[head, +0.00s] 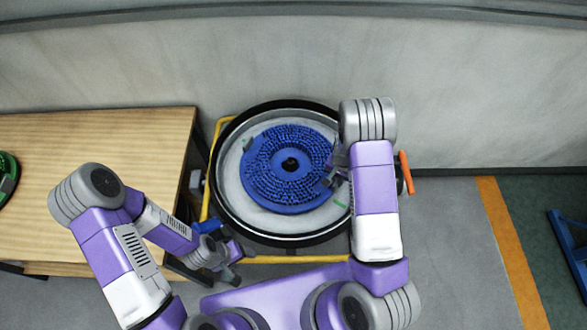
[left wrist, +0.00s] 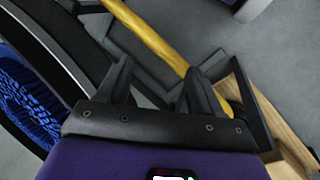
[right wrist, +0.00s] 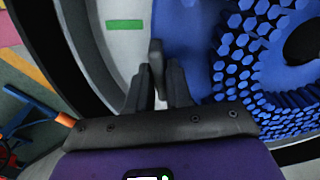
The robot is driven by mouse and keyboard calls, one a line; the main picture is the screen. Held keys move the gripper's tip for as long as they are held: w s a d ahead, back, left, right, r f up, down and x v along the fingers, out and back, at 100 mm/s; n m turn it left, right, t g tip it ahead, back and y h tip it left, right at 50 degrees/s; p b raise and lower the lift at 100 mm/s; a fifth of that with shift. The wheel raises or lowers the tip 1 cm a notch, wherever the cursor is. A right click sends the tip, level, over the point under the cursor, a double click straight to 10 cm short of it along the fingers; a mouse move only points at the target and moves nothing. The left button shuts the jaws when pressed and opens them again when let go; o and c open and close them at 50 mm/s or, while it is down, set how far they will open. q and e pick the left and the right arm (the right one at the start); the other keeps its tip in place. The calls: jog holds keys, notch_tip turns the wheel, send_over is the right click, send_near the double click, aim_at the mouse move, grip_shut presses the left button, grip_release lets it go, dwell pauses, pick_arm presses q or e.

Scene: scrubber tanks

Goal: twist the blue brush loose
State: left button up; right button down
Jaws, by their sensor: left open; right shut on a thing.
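The blue brush (head: 262,175), a round disc of bristles with a dark centre hole, lies in the round black-rimmed tank (head: 228,203). It also shows at the right of the right wrist view (right wrist: 232,75). My right gripper (head: 333,181) is at the brush's right edge. In the right wrist view its fingers (right wrist: 157,82) are shut on a dark upright tab (right wrist: 156,54) beside the brush; whether the tab joins the brush is unclear. My left gripper (head: 232,264) is open and empty outside the tank's lower left, near a yellow bar (left wrist: 155,38).
A wooden table (head: 90,135) stands at left, with part of a green brush (head: 8,172) at its edge. An orange handle (head: 406,172) is right of the tank. Green marks (right wrist: 125,24) show on the pale tank floor.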

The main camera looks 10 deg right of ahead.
jog(key=shift+d, duration=0.15)
jog(key=shift+w+d+n+b, duration=0.25)
jog(key=shift+w+n+b, duration=0.05)
jog(key=shift+w+n, duration=0.1)
jog(key=shift+w+d+n+b, duration=0.4)
jog(key=shift+w+d+n, duration=0.1)
jog(key=shift+w, duration=0.15)
dwell(0.3)
jog(key=shift+w, duration=0.1)
jog(key=shift+w+d+n+b, duration=0.35)
jog(key=shift+w+n+b, duration=0.1)
jog(key=shift+w, duration=0.15)
jog(key=shift+w+d+n+b, duration=0.3)
jog(key=shift+w+n+b, duration=0.15)
jog(key=shift+w, duration=0.15)
